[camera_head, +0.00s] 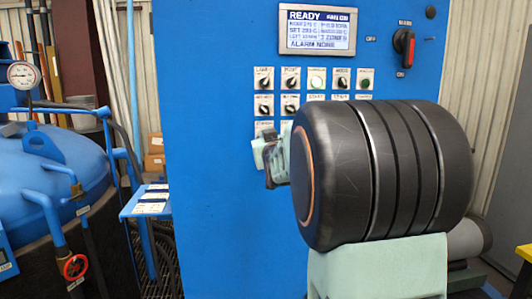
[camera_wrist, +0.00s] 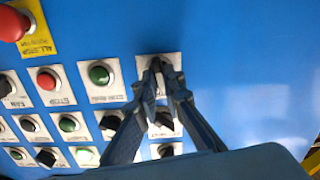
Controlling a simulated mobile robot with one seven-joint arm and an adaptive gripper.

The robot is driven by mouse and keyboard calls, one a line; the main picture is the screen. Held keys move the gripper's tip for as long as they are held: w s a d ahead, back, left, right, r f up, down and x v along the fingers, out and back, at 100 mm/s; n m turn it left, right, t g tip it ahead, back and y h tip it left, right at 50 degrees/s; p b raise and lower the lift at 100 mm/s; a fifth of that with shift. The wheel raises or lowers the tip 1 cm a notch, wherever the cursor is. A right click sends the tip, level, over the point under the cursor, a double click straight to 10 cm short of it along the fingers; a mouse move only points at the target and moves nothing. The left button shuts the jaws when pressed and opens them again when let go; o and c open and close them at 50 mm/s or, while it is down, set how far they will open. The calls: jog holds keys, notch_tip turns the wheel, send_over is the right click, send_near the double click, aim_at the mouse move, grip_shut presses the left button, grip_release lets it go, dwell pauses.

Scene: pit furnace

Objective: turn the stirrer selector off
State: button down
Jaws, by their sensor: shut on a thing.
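The stirrer selector appears to be the dark knob on a pale plate (camera_wrist: 141,62) between my fingertips, at the upper right of the button group in the wrist view; its label is too blurred to read. My gripper (camera_wrist: 160,72) is shut on this knob, and the fingers hide most of it, so its pointing direction cannot be told. In the head view my gripper (camera_head: 272,158) is at the panel's lower left controls, largely hidden behind my dark arm link.
The blue panel (camera_head: 215,215) carries several selectors and buttons, a display (camera_head: 318,30) reading READY and ALARM NONE, and a red rotary switch (camera_head: 404,42). A red stop button (camera_wrist: 12,24) and a green button (camera_wrist: 101,74) are near my fingers. A blue vessel (camera_head: 50,165) stands left.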

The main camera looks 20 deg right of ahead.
jog(key=shift+n+b, duration=1.9)
jog(key=shift+b, duration=0.05)
jog(key=c, duration=2)
grip_release()
jog(key=shift+c, duration=0.2)
jog(key=v, duration=0.7)
jog(key=shift+s, duration=0.25)
jog(key=shift+a+r, duration=0.15)
